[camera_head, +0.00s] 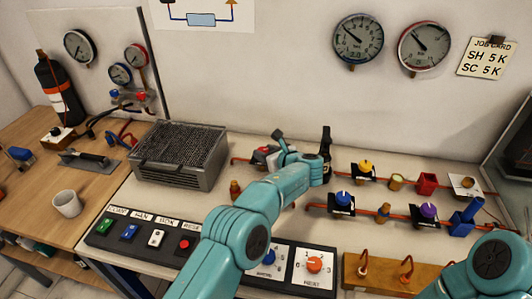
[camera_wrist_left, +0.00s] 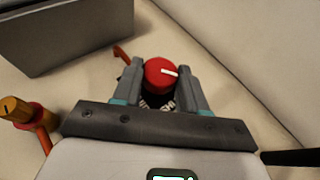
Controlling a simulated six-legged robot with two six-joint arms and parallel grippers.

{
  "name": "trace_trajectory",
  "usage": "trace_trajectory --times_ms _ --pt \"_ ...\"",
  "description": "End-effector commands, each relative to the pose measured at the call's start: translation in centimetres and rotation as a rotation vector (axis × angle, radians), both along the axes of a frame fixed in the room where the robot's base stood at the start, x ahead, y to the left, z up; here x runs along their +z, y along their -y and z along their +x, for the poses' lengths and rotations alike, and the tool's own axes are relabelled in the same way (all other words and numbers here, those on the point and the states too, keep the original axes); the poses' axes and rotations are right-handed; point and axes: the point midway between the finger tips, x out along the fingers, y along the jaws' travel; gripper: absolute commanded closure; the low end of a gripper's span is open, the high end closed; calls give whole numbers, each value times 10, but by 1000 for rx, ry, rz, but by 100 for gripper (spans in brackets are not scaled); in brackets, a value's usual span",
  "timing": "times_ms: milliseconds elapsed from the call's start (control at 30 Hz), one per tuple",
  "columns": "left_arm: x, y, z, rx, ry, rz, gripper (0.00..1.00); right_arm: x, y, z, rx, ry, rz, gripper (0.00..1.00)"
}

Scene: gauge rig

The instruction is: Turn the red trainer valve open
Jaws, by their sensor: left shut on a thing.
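The red trainer valve (camera_wrist_left: 161,74) is a round red knob with a white mark on its top. In the left wrist view my left gripper (camera_wrist_left: 158,83) has a finger on each side of the knob and is shut on it. In the head view the red valve (camera_head: 264,150) shows only in part, beside my left gripper (camera_head: 279,147), whose arm comes up from the lower middle and hides some of the pipe. My right gripper is not in view; part of my right arm shows at the lower right.
A grey grille-topped box (camera_head: 178,153) stands left of the valve. Yellow (camera_head: 365,166), blue (camera_head: 343,199) and purple (camera_head: 428,210) knobs sit on pipes to the right. A button panel (camera_head: 147,238) lies in front. Two gauges (camera_head: 357,41) (camera_head: 424,44) hang on the wall.

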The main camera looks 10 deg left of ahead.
Motion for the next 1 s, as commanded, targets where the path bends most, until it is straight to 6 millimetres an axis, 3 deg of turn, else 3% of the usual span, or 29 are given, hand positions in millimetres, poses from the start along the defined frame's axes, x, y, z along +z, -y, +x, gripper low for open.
trace_trajectory --times_ms 267,300,333,367,733,867,1000 --pt "2 -1 0 1 4 3 88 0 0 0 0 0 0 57" --pt "2 -1 0 1 4 3 45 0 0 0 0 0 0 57" --pt "2 -1 0 1 3 3 35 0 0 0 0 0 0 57" --pt "2 -1 0 1 3 3 32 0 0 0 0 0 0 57" --pt "3 5 -3 -3 2 1 32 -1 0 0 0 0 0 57" --pt "11 18 -16 -4 2 2 32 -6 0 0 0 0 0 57" --pt "25 44 -40 -5 3 2 32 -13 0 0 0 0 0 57"
